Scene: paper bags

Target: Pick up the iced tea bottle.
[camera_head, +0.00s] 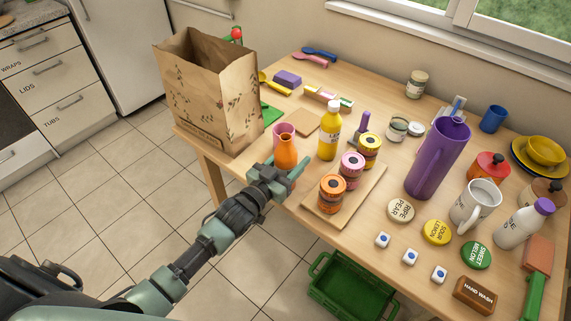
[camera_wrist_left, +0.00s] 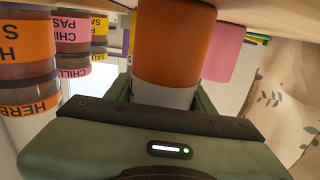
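In the left wrist view the orange bottle (camera_wrist_left: 174,45), with a white band, sits between the two fingers (camera_wrist_left: 165,95). The fingers lie close along both sides; whether they press on it is unclear. My right gripper is not in view.
Jars on a wooden board (camera_head: 357,202) stand right of the bottle. A yellow bottle (camera_head: 329,130) stands behind it, and a paper bag (camera_head: 212,95) to the left. A purple pitcher (camera_head: 437,160) and mugs crowd the right. A green crate (camera_head: 345,288) is on the floor.

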